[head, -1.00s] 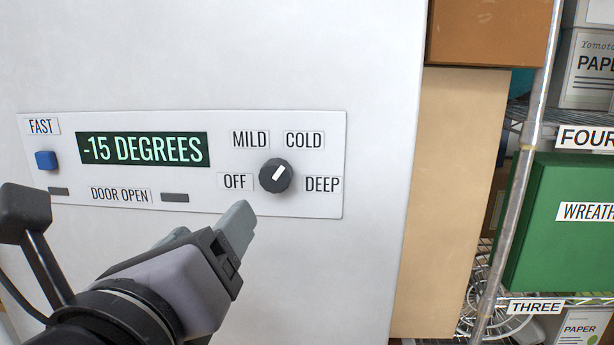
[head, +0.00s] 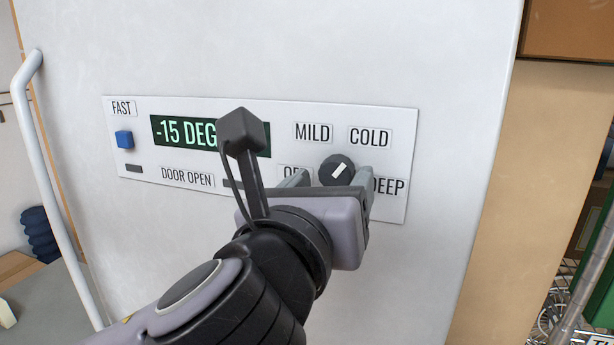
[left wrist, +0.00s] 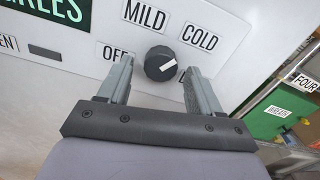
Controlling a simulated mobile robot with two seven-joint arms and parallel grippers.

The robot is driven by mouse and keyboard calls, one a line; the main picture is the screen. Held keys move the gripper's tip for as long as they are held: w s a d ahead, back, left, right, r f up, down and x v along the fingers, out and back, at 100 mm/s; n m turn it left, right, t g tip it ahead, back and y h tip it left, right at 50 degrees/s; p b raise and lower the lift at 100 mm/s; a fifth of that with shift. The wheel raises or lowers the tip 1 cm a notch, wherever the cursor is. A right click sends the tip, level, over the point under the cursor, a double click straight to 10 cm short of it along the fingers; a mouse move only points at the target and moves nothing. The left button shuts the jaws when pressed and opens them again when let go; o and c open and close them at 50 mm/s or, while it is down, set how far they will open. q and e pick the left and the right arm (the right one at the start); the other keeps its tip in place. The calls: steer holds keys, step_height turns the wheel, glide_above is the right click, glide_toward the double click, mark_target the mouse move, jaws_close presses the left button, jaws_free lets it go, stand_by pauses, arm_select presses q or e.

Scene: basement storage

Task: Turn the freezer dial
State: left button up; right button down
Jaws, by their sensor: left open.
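The freezer dial (head: 337,170) is a dark round knob with a white pointer mark, on the white control panel (head: 270,180). Its mark points up and to the right, toward the COLD label (head: 369,137). My left gripper (head: 332,178) is open, with one finger on each side of the dial in the head view. In the left wrist view the dial (left wrist: 160,63) sits between and just beyond the two fingertips; I cannot tell whether they touch it. The MILD label (head: 313,132) is clear; the OFF and DEEP labels are partly hidden by the fingers. My right gripper is not in view.
The panel's display (head: 180,131) is partly covered by my left arm. A blue button (head: 124,140) is under the FAST label. A white vertical handle (head: 55,190) stands at the left. Boxes (head: 540,180) and wire shelving stand at the right.

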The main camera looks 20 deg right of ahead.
arm_select(q)
steer(key=shift+w+d, duration=0.25)
steer(key=shift+w, duration=0.2)
steer(key=c, duration=1)
steer(key=shift+c, duration=0.2)
